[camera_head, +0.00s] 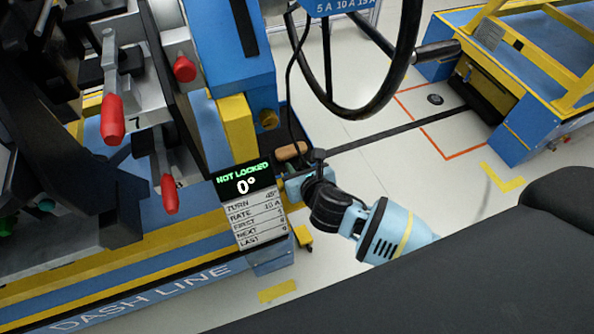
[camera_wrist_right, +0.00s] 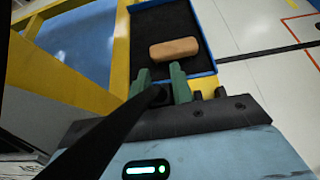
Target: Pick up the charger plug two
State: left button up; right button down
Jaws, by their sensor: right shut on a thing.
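My right gripper (camera_head: 303,183) is low beside the blue and yellow frame, next to the status board. In the right wrist view its green fingers (camera_wrist_right: 162,84) are closed around a dark piece, which I take to be the charger plug (camera_wrist_right: 157,96). A thick black cable runs from it toward the lower left of that view. In the head view the plug is mostly hidden by the gripper, with a small black part (camera_head: 319,155) showing above it. My left gripper is not in view.
A tan rounded block (camera_wrist_right: 175,49) lies in a dark-lined blue tray (camera_wrist_right: 212,62) just beyond the fingers. A status board (camera_head: 247,207) stands left of the gripper. A black steering wheel (camera_head: 385,95) hangs above. Open pale floor (camera_head: 400,165) lies to the right.

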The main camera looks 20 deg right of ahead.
jog(key=s+d, duration=0.2)
jog(key=s, duration=0.5)
jog(key=s+d+p, duration=0.1)
jog(key=s+d, duration=0.2)
jog(key=s, duration=0.4)
jog(key=shift+s+d+r, duration=0.3)
jog(key=shift+r, duration=0.15)
